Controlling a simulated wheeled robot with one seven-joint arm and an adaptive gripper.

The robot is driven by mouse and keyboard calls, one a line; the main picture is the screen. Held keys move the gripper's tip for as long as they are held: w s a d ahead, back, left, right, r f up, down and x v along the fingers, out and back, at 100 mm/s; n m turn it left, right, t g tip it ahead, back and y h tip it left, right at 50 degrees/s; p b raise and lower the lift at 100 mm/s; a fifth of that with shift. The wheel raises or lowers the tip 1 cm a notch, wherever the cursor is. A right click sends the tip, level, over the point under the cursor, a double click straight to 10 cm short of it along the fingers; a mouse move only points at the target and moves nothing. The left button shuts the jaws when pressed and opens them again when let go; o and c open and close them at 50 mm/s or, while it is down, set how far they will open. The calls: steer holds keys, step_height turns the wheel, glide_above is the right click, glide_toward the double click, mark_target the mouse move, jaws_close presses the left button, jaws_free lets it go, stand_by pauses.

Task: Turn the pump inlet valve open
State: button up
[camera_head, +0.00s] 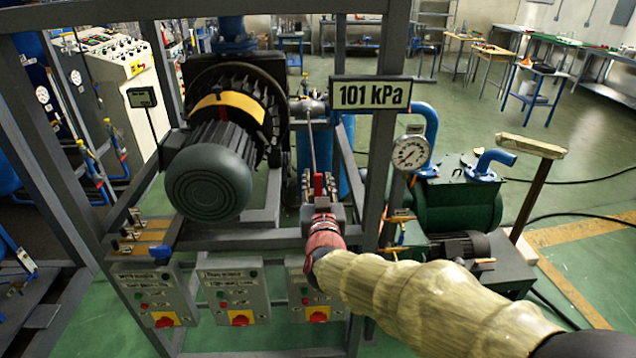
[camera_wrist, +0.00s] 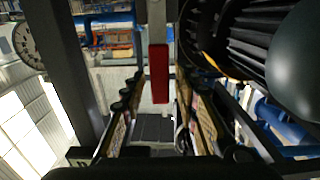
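The valve handle is a red upright bar (camera_head: 318,185), seen at the centre of the head view in front of the grey frame. It also shows in the wrist view (camera_wrist: 158,75), hanging from a grey metal stem (camera_wrist: 156,12). My gripper (camera_head: 319,193) reaches it from the front. In the wrist view its two fingers (camera_wrist: 160,88) stand on either side of the red handle, with a narrow gap visible on each side. The gripper looks open and not closed on the handle.
A motor (camera_head: 207,172) with a finned wheel stands close on the left. A "101 kPa" sign (camera_head: 370,94) and a round gauge (camera_head: 411,153) are by the grey post on the right. Switch boxes (camera_head: 236,296) hang below. A green pump (camera_head: 457,203) stands at right.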

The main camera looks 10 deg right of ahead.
steer(key=c, duration=0.6)
jaws_close()
